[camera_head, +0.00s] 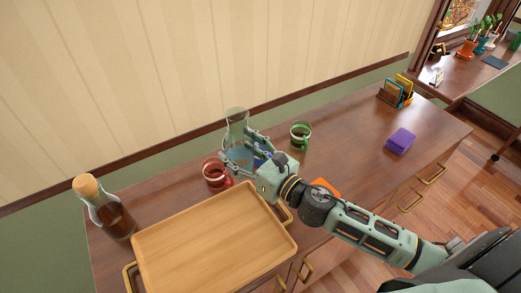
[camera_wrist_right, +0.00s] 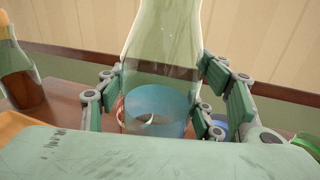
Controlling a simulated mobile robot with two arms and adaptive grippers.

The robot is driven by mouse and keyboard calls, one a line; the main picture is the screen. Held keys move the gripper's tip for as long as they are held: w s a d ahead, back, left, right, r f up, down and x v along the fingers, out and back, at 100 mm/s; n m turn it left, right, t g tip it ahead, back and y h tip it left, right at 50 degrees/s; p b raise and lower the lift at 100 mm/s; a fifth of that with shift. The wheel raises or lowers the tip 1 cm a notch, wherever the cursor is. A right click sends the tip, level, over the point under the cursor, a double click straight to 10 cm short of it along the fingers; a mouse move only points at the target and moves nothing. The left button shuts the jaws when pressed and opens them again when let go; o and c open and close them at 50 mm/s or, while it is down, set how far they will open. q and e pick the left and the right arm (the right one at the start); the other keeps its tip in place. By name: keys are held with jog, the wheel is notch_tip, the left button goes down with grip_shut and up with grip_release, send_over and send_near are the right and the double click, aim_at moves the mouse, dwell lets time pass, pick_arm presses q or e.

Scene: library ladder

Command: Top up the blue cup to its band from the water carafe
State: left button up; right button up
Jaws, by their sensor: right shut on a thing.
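My right gripper (camera_head: 243,157) is shut around the clear glass water carafe (camera_head: 236,124), its fingers on either side of the glass. The carafe looks roughly upright, with bluish water in its lower part. In the right wrist view the carafe (camera_wrist_right: 160,65) stands between the finger pads of my right gripper (camera_wrist_right: 165,100). The blue cup (camera_head: 263,157) is mostly hidden behind my gripper in the head view; a bit of it (camera_wrist_right: 217,117) shows past the right-hand finger in the wrist view. Its band and water level cannot be made out. My left gripper is not in view.
A red cup (camera_head: 215,173) stands just left of my gripper and a green cup (camera_head: 300,135) to the right. A wooden tray (camera_head: 215,235) fills the front left. A corked brown bottle (camera_head: 109,212) stands at far left. A purple block (camera_head: 400,141) lies right.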

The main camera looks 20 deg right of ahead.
aim_at(246, 142)
jog(key=shift+r, duration=0.3)
notch_tip(246, 142, up, 5)
jog(key=p, duration=0.5)
jog(key=shift+f, duration=0.15)
